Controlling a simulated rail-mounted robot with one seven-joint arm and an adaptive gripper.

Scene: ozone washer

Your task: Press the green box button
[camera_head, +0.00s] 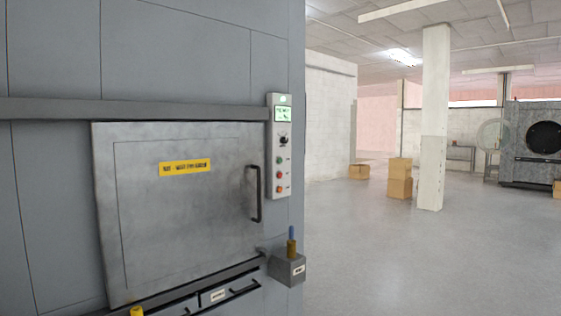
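A pale control panel (271,150) is mounted upright on the grey machine, just right of its metal door. It has a lit green display (283,115) near the top and a black knob (283,140) below it. Several small round buttons sit in a column under the knob. The upper one looks green (279,160), and the lowest one looks red-orange (279,189). They are small, so their exact colours are hard to tell. My gripper is not in this view.
The machine's closed metal door (180,225) has a yellow label and a black handle (259,195). A grey box (288,271) with a brass-and-blue upright part sticks out below the panel. Open floor (400,260) lies to the right, with cardboard boxes (400,178) and a white column (434,120).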

